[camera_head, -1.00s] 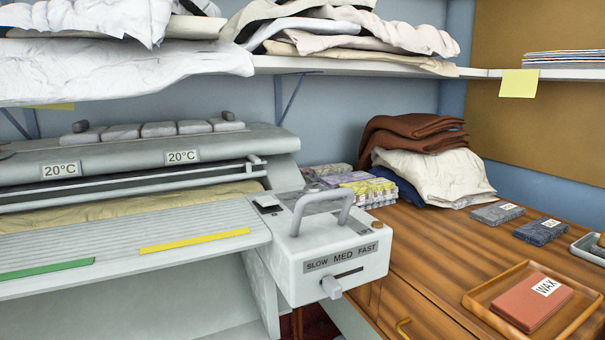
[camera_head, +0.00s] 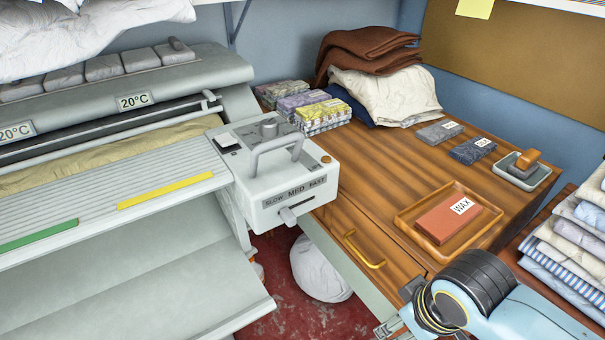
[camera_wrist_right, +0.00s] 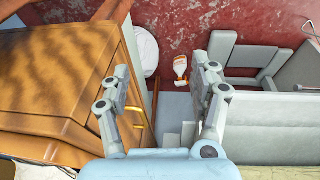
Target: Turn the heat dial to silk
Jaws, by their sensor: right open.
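The rotary ironer's control box (camera_head: 290,180) stands at the right end of the ironer, with a grey loop handle (camera_head: 278,150) on top. A grey round knob (camera_head: 268,128) sits on the box behind the handle; it may be the heat dial, but no markings on it can be read. The front face has a slider lever (camera_head: 288,215) under a SLOW MED FAST label. My right gripper (camera_wrist_right: 166,76) is open and empty in the wrist view. In the head view it is partly cut off at the bottom edge, apart from the box and below it. My left gripper is not in view.
A wooden cabinet (camera_head: 375,185) stands right of the box, bearing a tray (camera_head: 402,222) with a WAX block (camera_head: 448,218). Folded linen (camera_head: 575,240) is at the far right. A white round bundle (camera_head: 318,268) lies on the red floor (camera_head: 300,318) below the box.

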